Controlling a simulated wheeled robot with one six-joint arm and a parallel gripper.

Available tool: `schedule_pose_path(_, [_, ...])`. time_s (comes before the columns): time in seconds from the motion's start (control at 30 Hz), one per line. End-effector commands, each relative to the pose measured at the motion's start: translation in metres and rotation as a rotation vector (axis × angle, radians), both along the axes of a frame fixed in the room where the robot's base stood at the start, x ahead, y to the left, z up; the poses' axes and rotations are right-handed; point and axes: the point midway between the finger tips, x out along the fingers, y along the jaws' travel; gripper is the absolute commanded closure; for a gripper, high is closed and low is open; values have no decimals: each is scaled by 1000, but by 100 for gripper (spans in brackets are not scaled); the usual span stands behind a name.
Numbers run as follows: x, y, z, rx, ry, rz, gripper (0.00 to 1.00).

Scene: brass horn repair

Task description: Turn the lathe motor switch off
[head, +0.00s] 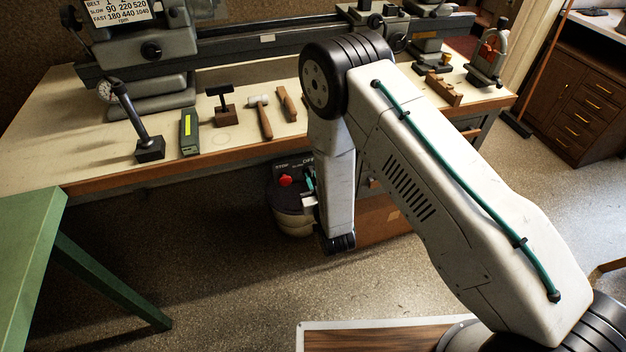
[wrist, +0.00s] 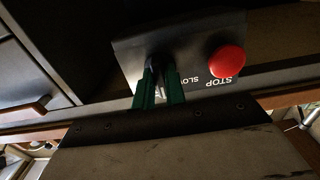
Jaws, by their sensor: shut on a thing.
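The lathe motor switch box is a dark panel (wrist: 195,55) in the wrist view, with a red STOP button (wrist: 227,61) and white lettering including "SLOW". My gripper (wrist: 158,88) has two green fingers shut on the black switch knob (wrist: 158,66), left of the red button. The fingers cover part of the knob and its lettering, so its setting cannot be read. In the head view my arm partly hides my gripper (head: 309,182).
The wooden bench (head: 90,170) overhangs the switch box. On it are a lathe (head: 260,45), a hammer (head: 261,117) and a green-grey box (head: 189,132). A green table (head: 30,240) stands at left. The floor (head: 190,260) between is clear.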

Motion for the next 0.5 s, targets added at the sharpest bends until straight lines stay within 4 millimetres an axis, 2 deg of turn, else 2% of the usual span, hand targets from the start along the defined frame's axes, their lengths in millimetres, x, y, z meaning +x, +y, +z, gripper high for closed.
schedule_pose_path(0.07, [-1,0,-1,-1,3,0,100])
schedule_pose_path(0.1, [-1,0,-1,-1,3,0,82])
schedule_pose_path(0.17, [-1,0,-1,-1,3,0,65])
schedule_pose_path(0.5, [-4,-1,-1,-1,2,0,65])
